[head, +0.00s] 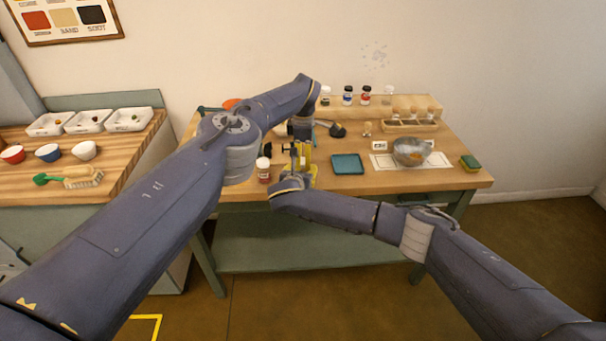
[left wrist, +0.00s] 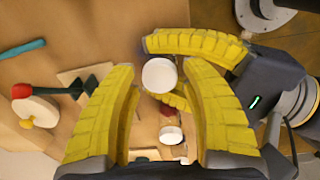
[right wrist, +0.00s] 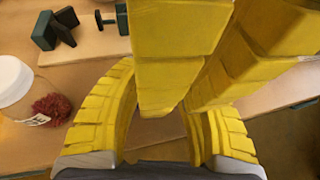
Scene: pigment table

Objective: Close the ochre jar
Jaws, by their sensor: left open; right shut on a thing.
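A round white lid (left wrist: 160,75) shows in the left wrist view between the yellow fingers of my right gripper (left wrist: 185,72). I take it to top the ochre jar; the jar body is hidden behind the fingers. My right gripper, also in the head view (head: 305,172), is shut on this jar near the table's front edge. My left gripper (left wrist: 165,115) is open, its fingers on either side of the lid, apart from it as far as I can tell. In the right wrist view the left fingers (right wrist: 190,60) block the jar. Whether the lid is seated, I cannot tell.
Another white-lidded jar (head: 263,170) with red-brown contents stands close to the left of the grippers; it also shows in the right wrist view (right wrist: 15,80). A teal tray (head: 347,164) and a metal bowl (head: 411,152) lie to the right. Several jars stand at the back.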

